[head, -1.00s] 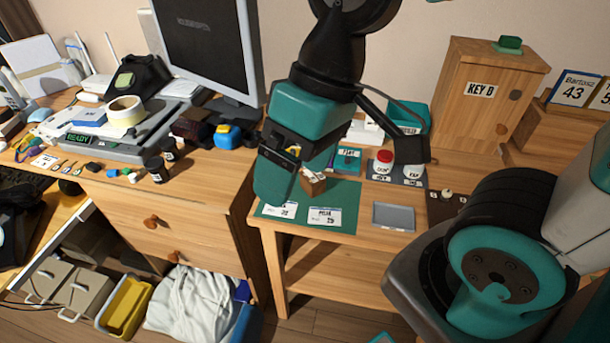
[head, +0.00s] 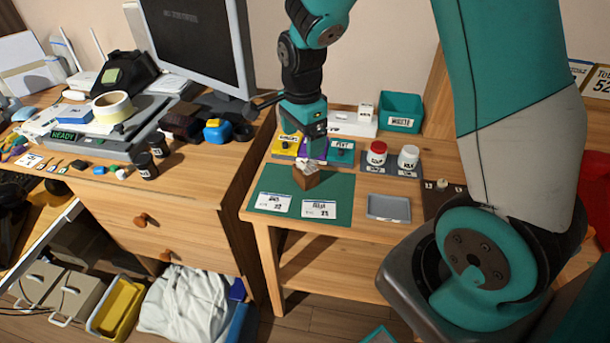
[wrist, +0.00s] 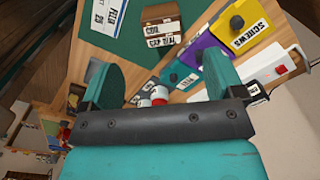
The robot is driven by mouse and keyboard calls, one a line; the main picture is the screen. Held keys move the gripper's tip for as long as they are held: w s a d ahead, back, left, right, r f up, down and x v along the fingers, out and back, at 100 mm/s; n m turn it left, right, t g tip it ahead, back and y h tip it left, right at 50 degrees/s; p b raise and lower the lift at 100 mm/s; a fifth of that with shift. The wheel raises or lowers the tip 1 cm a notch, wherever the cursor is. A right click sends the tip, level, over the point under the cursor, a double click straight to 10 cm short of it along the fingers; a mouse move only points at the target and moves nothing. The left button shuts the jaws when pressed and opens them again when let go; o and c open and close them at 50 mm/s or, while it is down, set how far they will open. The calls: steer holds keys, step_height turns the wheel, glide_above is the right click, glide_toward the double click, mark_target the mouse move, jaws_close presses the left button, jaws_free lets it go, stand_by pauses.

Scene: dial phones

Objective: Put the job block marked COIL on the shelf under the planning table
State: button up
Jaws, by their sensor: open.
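A small brown block (head: 306,179) with white labels sits on the green mat (head: 262,188) of the planning table (head: 360,232). In the wrist view the block (wrist: 161,12) shows a label that seems to read COIL, with another label beside it. My gripper (head: 308,150) hangs just above and behind the block in the head view. In the wrist view its teal fingers (wrist: 156,58) are spread and empty, with the block beyond them. The shelf (head: 325,268) under the tabletop shows in the head view; its visible part is bare.
Two white cards (head: 320,208) lie on the mat's front. A grey tray (head: 388,207), red-lidded jar (head: 377,153) and white-lidded jar (head: 408,157) stand to the right. Yellow and purple bins (head: 285,146) and a teal waste box (head: 401,112) are behind. A drawer desk (head: 190,215) adjoins on the left.

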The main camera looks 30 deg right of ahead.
mark_target(303, 168)
step_height(303, 168, down, 12)
steer(key=shift+w+d+r, duration=0.1)
steer(key=shift+d+r, duration=0.05)
steer(key=shift+r, duration=0.1)
steer(key=shift+c, duration=0.2)
steer(key=c, duration=1.1)
steer(key=shift+o, duration=0.2)
